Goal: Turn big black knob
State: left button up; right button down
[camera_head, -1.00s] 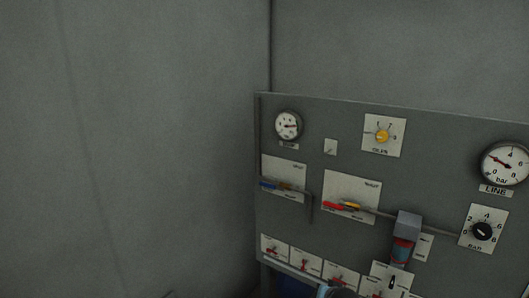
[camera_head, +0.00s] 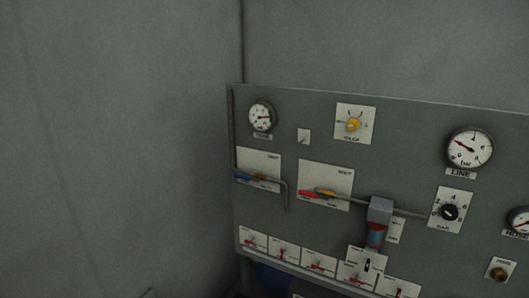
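A black knob (camera_head: 450,212) sits on a white plate with a number scale and the word BAR, at the right of the grey panel (camera_head: 300,225). Its white pointer mark is too small to read exactly. It is below the round gauge labelled LINE (camera_head: 469,148). A smaller black pointer knob (camera_head: 367,265) is on a white plate low on the panel. Neither of my grippers shows in the head view.
The panel also carries a yellow knob (camera_head: 353,125), a small gauge (camera_head: 262,116), a blue lever (camera_head: 243,178), a red lever (camera_head: 310,193) and a row of small red-handled valves (camera_head: 283,254). A pipe with a grey block (camera_head: 380,210) protrudes left of the black knob. Bare walls stand behind.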

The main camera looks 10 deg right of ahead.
aim_at(449, 212)
jog(key=z, duration=1.4)
